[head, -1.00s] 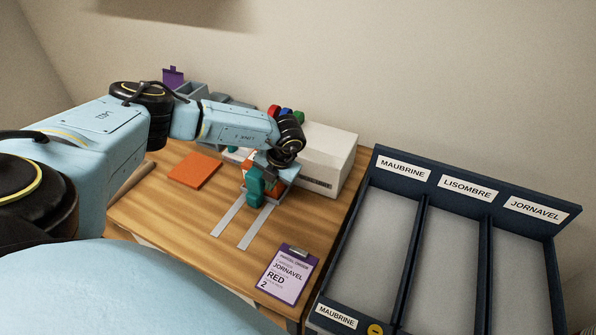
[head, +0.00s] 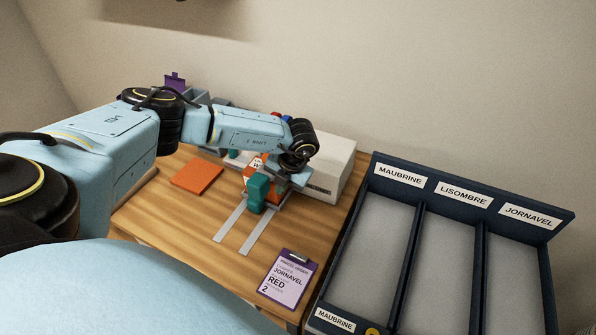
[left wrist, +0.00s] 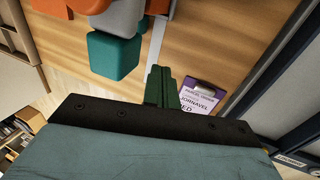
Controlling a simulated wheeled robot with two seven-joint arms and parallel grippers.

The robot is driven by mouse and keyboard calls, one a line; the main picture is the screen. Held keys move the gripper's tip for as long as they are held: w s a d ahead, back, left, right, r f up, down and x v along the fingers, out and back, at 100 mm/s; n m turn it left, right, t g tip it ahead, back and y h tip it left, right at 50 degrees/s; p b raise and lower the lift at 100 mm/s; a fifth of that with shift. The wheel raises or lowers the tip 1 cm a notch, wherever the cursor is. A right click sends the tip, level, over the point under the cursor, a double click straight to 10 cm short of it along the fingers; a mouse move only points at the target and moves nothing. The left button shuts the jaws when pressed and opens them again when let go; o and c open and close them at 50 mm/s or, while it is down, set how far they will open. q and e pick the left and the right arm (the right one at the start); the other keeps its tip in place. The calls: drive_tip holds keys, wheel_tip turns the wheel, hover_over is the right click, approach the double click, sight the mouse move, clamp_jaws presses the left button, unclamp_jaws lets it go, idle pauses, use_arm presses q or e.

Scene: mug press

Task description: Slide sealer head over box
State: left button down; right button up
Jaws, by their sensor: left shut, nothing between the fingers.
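The sealer's teal handle (head: 257,192) stands at the upper end of two pale rails (head: 260,228) on the wooden table; in the left wrist view the handle (left wrist: 114,55) sits beside a grey part of the sealer (left wrist: 120,18). An orange box (head: 252,166) with a white label is just behind the handle, partly hidden by my arm. My left gripper (head: 284,188) is to the right of the handle. In the left wrist view its green fingers (left wrist: 162,86) are together, empty and apart from the handle. My right gripper is not in view.
A white machine housing (head: 330,165) stands behind my left wrist. An orange flat pad (head: 197,176) lies left. An order card (head: 288,278) reading JORNAVEL, RED, 2 lies in front. A dark rack (head: 412,232) with labelled lanes stands right.

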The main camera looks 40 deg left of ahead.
use_arm(q)
wheel_tip(320, 180, up, 6)
drive_tip(key=p, duration=0.4)
idle(0.5)
